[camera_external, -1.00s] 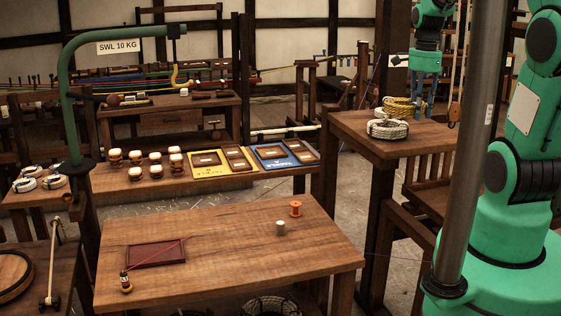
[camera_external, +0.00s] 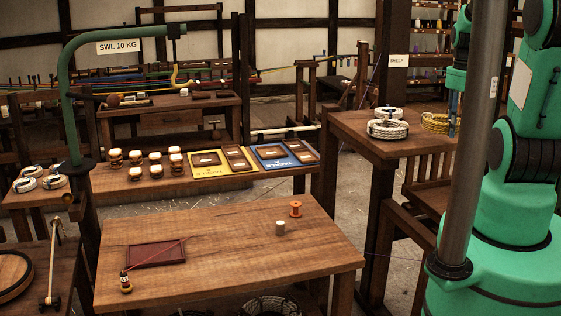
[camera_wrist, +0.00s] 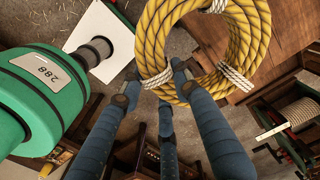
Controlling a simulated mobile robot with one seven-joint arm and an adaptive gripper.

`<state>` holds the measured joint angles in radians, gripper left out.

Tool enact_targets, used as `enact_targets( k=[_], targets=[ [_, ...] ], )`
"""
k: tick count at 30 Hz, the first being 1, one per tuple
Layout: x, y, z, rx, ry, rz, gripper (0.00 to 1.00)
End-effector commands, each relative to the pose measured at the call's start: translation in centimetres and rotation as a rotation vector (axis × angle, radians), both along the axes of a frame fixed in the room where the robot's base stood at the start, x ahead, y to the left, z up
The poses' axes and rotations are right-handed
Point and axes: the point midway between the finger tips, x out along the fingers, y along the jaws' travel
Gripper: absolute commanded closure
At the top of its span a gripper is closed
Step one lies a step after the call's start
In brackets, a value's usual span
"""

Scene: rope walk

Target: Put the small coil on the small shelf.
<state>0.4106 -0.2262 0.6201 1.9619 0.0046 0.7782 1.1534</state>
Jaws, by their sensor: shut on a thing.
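My gripper (camera_wrist: 160,78) is shut on the near edge of the yellow coil, which fills the top of the wrist view (camera_wrist: 158,38). In the external view the blue fingers are partly hidden behind a grey pole. A sign reading SHELF (camera_external: 398,60) is on the post behind the table. Shelving with small items (camera_external: 428,29) shows behind it; I cannot tell which shelf is the small one.
The tall table (camera_external: 350,124) has bare wood at its left. A grey pole (camera_external: 474,130) crosses the view before my arm. In the wrist view, a rope reel (camera_wrist: 302,110) is at the lower right.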

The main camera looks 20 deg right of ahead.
Motion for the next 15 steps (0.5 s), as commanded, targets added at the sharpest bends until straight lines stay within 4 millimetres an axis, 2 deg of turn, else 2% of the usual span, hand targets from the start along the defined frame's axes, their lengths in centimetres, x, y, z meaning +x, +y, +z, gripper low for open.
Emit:
enact_targets(
  k=[15],
  targets=[
    [0.68,-0.25,0.00,-0.001,-0.001,0.001,1.00]
  ],
)
